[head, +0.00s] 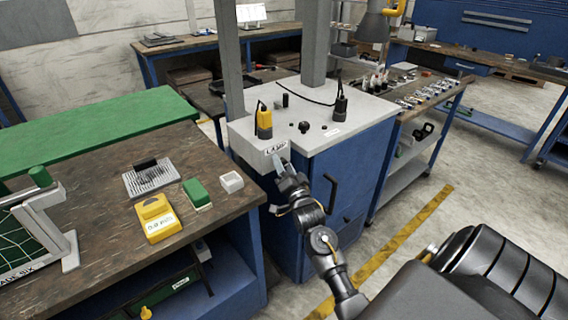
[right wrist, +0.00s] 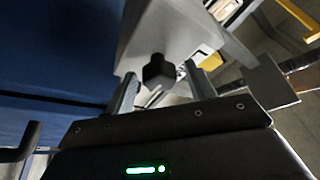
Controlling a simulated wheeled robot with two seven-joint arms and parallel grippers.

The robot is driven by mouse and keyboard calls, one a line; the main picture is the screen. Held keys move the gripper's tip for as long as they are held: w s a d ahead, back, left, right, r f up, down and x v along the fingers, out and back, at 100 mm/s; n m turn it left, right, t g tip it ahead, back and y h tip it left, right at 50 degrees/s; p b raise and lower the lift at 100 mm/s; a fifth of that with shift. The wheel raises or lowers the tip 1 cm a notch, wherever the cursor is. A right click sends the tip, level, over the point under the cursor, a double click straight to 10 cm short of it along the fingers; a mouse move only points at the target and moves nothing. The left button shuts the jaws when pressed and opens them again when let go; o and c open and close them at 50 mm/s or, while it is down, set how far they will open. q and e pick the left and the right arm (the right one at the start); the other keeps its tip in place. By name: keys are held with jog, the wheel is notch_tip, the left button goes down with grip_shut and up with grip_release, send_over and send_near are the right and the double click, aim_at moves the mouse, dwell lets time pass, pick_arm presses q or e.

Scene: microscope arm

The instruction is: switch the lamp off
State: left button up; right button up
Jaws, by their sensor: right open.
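A label that seems to read "LAMP" (head: 276,148) is on the front face of the grey-topped blue cabinet (head: 345,165). My right gripper (head: 281,166) is just below this label, at the upper edge of the cabinet front. In the right wrist view, a dark blocky knob (right wrist: 158,72) sticks out of the light grey panel (right wrist: 165,30). It shows between the two fingers of my right gripper (right wrist: 163,88), which are apart. I cannot tell whether either finger touches it. In the head view the gripper hides the knob. My left gripper is not in view.
A yellow and black device (head: 264,122), small black knobs (head: 304,127) and a dark cable stand on the cabinet top. A black handle (head: 331,192) juts from the cabinet front. A wooden bench (head: 100,195) with a yellow meter (head: 157,218) is on the left.

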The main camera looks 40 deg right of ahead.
jog(key=shift+w, duration=0.25)
jog(key=c, duration=1)
jog(key=shift+o, duration=0.2)
jog(key=shift+d, duration=0.1)
